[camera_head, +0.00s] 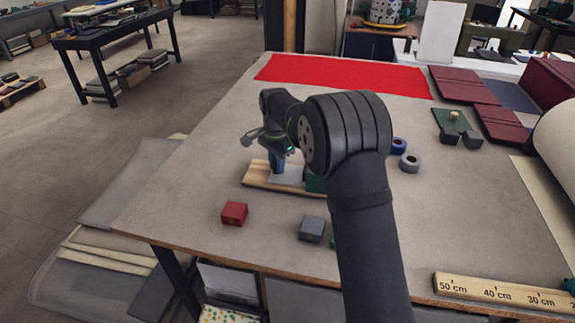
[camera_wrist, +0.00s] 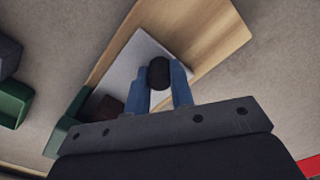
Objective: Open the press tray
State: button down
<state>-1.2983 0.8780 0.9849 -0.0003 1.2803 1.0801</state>
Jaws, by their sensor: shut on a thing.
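The press tray appears to be the light wooden board (camera_head: 257,180) with a pale grey plate (camera_head: 288,175) on it, near the middle of the table. The wrist view also shows the board (camera_wrist: 217,32) and the plate (camera_wrist: 133,59). My gripper (camera_wrist: 160,76) has two blue fingers, one on each side of a round black knob (camera_wrist: 159,72) over the plate. It is shut on the knob. In the head view my gripper (camera_head: 277,164) points down at the board, and my arm hides the knob and part of the board. A dark red piece (camera_wrist: 109,107) shows beside the left finger.
A red block (camera_head: 234,213) and a grey block (camera_head: 311,229) stand in front of the board; a green block (camera_wrist: 11,103) is mostly behind my arm. Tape rolls (camera_head: 410,163) stand to the right. Red cloth (camera_head: 340,74) lies at the back. The table's left side is clear.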

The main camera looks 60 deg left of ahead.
jog(key=s+a, duration=0.4)
jog(key=s, duration=0.1)
jog(key=shift+a+r, duration=0.1)
jog(key=shift+a, duration=0.3)
jog(key=c, duration=1.3)
grip_release()
jog(key=shift+o, duration=0.2)
notch_tip(320, 180, up, 17)
jog(key=shift+r, duration=0.2)
notch_tip(320, 180, down, 18)
jog(key=shift+r, duration=0.25)
